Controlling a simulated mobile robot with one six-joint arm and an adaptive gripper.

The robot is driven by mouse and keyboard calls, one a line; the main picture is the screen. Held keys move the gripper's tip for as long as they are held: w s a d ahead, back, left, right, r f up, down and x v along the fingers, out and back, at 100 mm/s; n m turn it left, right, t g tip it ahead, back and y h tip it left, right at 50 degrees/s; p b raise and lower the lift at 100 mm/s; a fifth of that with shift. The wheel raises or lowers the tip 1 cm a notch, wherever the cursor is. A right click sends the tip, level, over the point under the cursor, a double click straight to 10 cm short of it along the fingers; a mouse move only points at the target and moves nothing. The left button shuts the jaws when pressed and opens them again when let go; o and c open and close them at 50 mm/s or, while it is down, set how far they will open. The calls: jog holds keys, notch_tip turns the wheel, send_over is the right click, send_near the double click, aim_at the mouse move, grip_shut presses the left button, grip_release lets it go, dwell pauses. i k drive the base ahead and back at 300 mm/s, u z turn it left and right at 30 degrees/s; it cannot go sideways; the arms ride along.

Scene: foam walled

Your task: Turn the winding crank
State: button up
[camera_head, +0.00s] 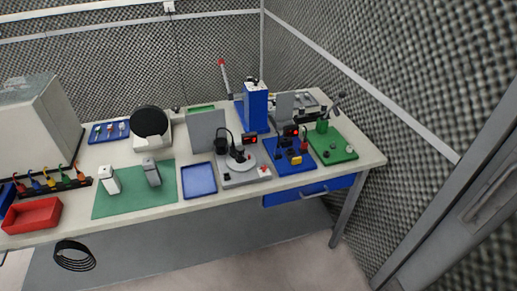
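No part can be named the winding crank with certainty at this size. A green baseplate (345,155) at the right end of the bench carries a green block (322,126) and a dark handle-like part (337,101) sticking up behind it. A grey station (232,181) left of it has a round light disc and small dark parts on top. Between them a blue plate (279,167) holds several small dark parts and a yellow one. A blue upright press (256,108) with a red-tipped lever (223,72) stands behind. My gripper is not in view.
The bench (168,210) runs along the foam wall. A blue tray (198,180), green mat (135,195), red bin (33,214) and blue drawer (290,194) are along its front. A black coil (74,256) hangs below. The floor (290,262) in front is clear.

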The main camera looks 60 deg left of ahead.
aim_at(243, 160)
jog(key=z, duration=0.2)
jog(key=k, duration=1.2)
jog(key=u, duration=1.55)
jog(key=i, duration=0.85)
jog(key=z, duration=0.15)
